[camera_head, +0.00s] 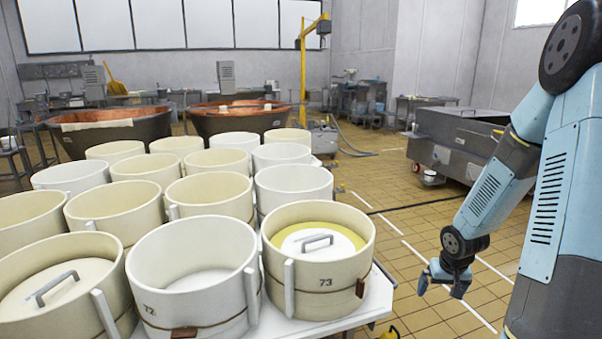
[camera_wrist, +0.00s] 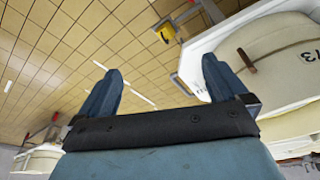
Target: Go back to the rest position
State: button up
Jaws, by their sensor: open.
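My gripper (camera_head: 441,282) hangs at the right in the head view, to the right of the table and clear of the moulds, above the tiled floor. In the wrist view its two blue fingers (camera_wrist: 160,88) stand wide apart with nothing between them. The gripper is open and empty. The mould marked 73 (camera_head: 318,291) stands at the table's near right corner, with a handled lid down inside it. It also shows in the wrist view (camera_wrist: 282,58) at the right.
Several round cream moulds crowd the white table (camera_head: 377,300). The mould marked 72 (camera_head: 190,300) stands beside 73. Two copper vats (camera_head: 112,133) stand behind. A grey metal tank (camera_head: 452,150) stands back right. A yellow hoist (camera_head: 303,75) rises behind. The tiled floor between table and tank is mostly clear.

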jog(key=s+a+r+t+h, duration=0.1)
jog(key=s+a+r, duration=0.2)
jog(key=r, duration=0.7)
jog(key=s+a+r+h, duration=0.1)
jog(key=s+a+r, duration=0.2)
jog(key=r, duration=0.7)
jog(key=s+a+r+t+y, duration=0.1)
jog(key=s+a+r, duration=0.3)
jog(key=s+r, duration=0.2)
jog(key=s+a+r+n+y, duration=0.1)
jog(key=s+a+r, duration=0.4)
jog(key=s, duration=0.4)
jog(key=shift+s+r+t, duration=0.2)
jog(key=shift+r+t, duration=0.2)
jog(key=shift+r, duration=0.3)
